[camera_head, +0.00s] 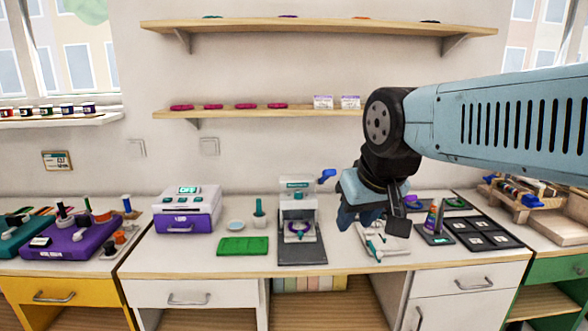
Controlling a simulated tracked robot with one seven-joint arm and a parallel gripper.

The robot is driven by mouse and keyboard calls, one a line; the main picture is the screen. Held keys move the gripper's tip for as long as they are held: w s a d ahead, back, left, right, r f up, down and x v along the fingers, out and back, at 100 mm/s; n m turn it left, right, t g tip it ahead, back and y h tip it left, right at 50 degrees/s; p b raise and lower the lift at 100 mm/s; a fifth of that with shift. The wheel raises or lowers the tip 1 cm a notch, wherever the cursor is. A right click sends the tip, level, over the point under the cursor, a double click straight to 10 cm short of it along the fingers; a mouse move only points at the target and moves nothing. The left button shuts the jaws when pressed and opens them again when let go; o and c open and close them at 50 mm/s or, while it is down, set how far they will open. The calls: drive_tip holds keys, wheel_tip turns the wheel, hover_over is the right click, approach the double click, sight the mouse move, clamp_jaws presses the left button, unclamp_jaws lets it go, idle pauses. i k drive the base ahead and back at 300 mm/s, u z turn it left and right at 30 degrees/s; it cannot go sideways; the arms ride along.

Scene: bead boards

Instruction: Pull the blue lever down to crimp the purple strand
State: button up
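The crimping press (297,196) is a small white and grey machine on a dark base plate, in the middle of the worktop. Its blue lever (327,174) sticks out at the upper right of the press, with its knob raised. The purple strand (299,229) lies as a loop in the press, low at its front. My gripper (350,220) hangs to the right of the press, lower in the picture than the lever and apart from it. Its fingers are dark and partly turned away, so their opening is unclear. I see nothing held in it.
A green mat (243,246) lies left of the press, with a teal-topped cup (259,214) behind it. A white and purple device (188,208) stands further left. A white tool tray (382,243) lies below my gripper, and a black sectioned tray (482,234) lies right.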

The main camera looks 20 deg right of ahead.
sight(326, 174)
drive_tip(key=z, duration=0.05)
drive_tip(key=i, duration=1)
drive_tip(key=z, duration=0.35)
drive_tip(key=k, duration=0.35)
